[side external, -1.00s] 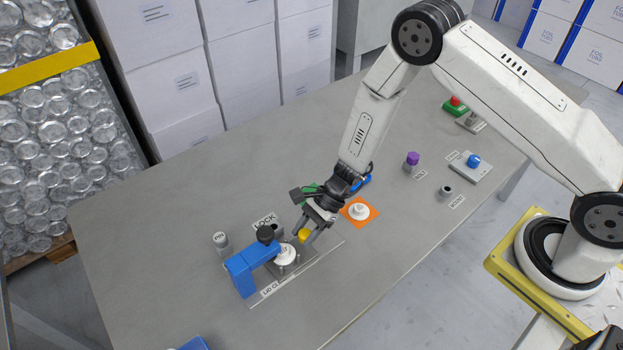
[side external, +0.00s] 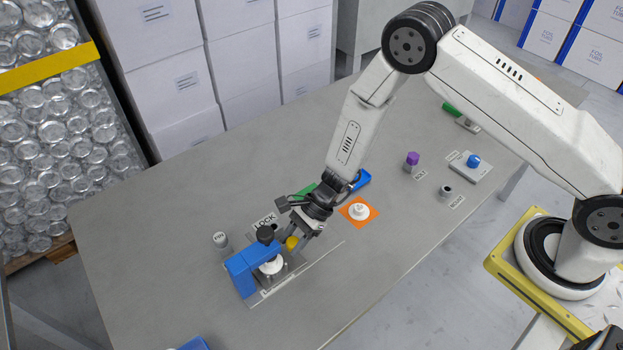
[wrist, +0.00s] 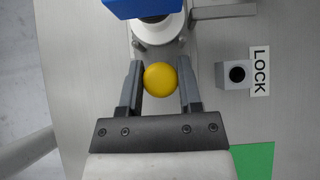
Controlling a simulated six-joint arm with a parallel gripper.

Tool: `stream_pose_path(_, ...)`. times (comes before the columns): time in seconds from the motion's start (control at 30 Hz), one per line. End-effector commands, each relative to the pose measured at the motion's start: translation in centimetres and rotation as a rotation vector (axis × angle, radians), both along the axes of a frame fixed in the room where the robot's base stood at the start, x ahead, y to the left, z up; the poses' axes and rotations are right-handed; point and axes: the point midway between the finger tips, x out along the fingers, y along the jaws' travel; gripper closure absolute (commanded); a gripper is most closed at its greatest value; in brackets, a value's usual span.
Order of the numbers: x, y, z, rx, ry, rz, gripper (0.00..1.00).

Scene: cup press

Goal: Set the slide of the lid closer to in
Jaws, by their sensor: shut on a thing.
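The lid closer is a blue press (side external: 241,274) on a grey plate on the table. Its slide carries a white round cup (side external: 271,266), which sits under the blue arm in the side view; the cup also shows at the top of the wrist view (wrist: 160,28). A yellow knob (side external: 292,243) is at the slide's near-gripper end. My gripper (side external: 294,236) is shut on the yellow knob; in the wrist view the knob (wrist: 161,79) sits between both fingers. The fingers hide part of the slide.
A LOCK label (wrist: 259,71) and a small grey block (wrist: 233,74) lie beside the slide. A white piece on an orange pad (side external: 359,211) stands right of my gripper. A grey cylinder (side external: 221,241) stands left of the press.

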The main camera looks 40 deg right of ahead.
Motion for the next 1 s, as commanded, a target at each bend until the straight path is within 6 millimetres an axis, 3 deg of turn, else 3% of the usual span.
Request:
stream_pose_path(0.3,0.0,0.7,0.1,0.007,-0.002,0.004,1.0)
stream_pose_path(0.33,0.0,0.7,0.2,0.008,-0.002,0.004,0.49)
stream_pose_path(0.43,0.0,0.6,0.1,0.007,-0.001,0.003,0.2)
stream_pose_path(1.0,0.1,-0.5,1.0,0.003,-0.001,0.0,0.2)
